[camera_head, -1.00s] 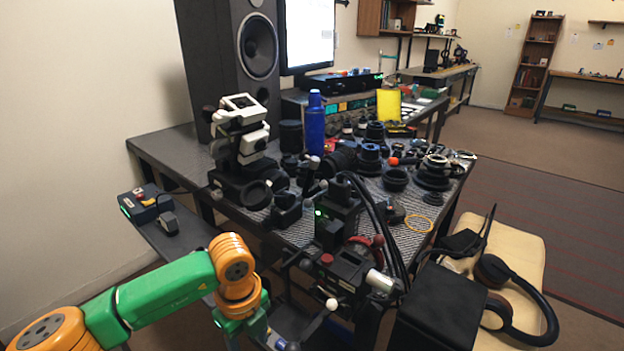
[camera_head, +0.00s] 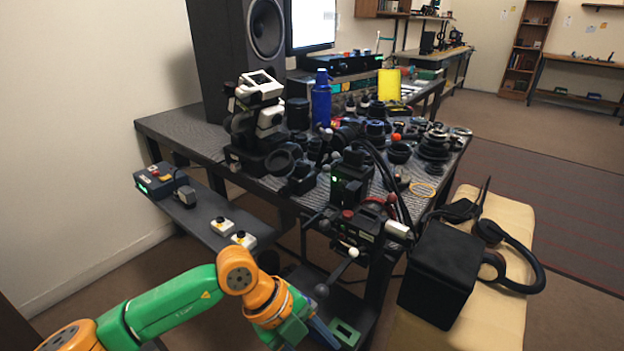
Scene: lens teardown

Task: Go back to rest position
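My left arm, green and orange, comes in from the bottom left. Its gripper (camera_head: 322,334) hangs at the bottom edge of the head view, below and in front of the workbench (camera_head: 168,124). Only a slim blue-grey part of it shows, so I cannot tell whether it is open or shut. I see nothing held in it. My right arm and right gripper are not in view.
The bench carries a white-and-black microscope (camera_head: 258,105), a blue bottle (camera_head: 321,100) and many dark lens parts. A low side shelf (camera_head: 203,214) holds button boxes. A black box (camera_head: 440,272) and headphones (camera_head: 520,270) lie on a cream bench at right.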

